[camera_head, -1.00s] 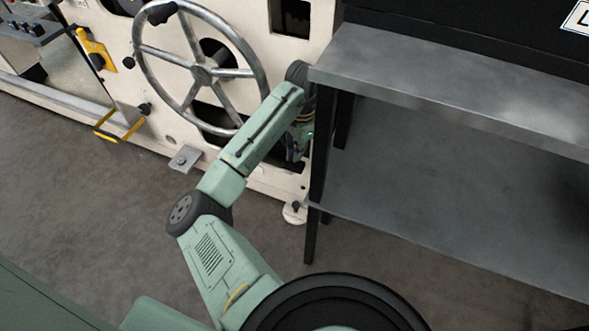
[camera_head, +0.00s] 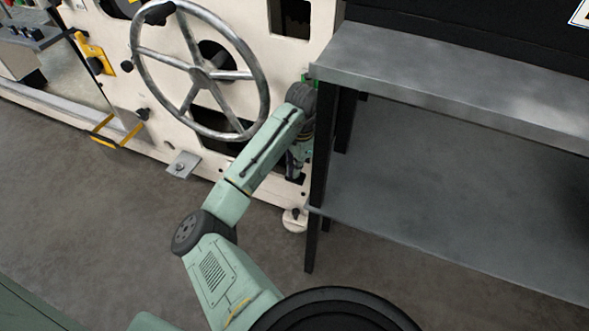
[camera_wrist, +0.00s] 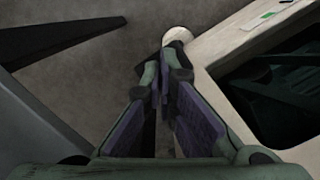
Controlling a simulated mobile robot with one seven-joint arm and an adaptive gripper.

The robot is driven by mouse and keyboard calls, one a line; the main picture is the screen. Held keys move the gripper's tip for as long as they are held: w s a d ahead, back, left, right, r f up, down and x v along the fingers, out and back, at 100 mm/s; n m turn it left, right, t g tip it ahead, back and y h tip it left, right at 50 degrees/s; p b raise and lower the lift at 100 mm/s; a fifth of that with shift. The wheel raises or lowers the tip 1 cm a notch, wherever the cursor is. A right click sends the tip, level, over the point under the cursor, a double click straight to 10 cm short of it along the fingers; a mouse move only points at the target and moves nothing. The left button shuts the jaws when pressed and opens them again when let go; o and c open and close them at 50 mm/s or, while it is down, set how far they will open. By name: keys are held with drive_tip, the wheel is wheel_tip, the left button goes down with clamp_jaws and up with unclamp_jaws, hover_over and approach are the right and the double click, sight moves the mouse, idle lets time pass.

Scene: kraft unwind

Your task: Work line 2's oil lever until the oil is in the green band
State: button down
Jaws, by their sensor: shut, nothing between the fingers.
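My gripper (camera_wrist: 160,78) points down in the wrist view, its two fingers close together with nothing held between them. In the head view my gripper (camera_head: 296,165) hangs beside the lower right of the cream machine, near the table leg, mostly hidden by my arm. No oil lever can be made out in either view. A small green patch (camera_head: 308,77) shows on the machine just above my wrist joint. A green and white marking (camera_wrist: 268,17) lies on the cream panel in the wrist view; whether it is an oil gauge I cannot tell.
A large spoked handwheel (camera_head: 199,77) stands left of my forearm. A grey metal table (camera_head: 450,90) with dark legs stands close on the right. A round white machine foot (camera_head: 295,220) is below my gripper; it also shows in the wrist view (camera_wrist: 178,35). Floor is free at left.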

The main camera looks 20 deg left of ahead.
idle(0.4)
drive_tip(key=shift+w+d+r+p, duration=0.3)
drive_tip(key=shift+w+d+p, duration=0.15)
drive_tip(key=shift+w+p, duration=0.15)
drive_tip(key=shift+w+d+r+p, duration=0.3)
drive_tip(key=shift+w+d+p, duration=0.15)
drive_tip(key=shift+p, duration=0.2)
drive_tip(key=shift+w+f, duration=0.15)
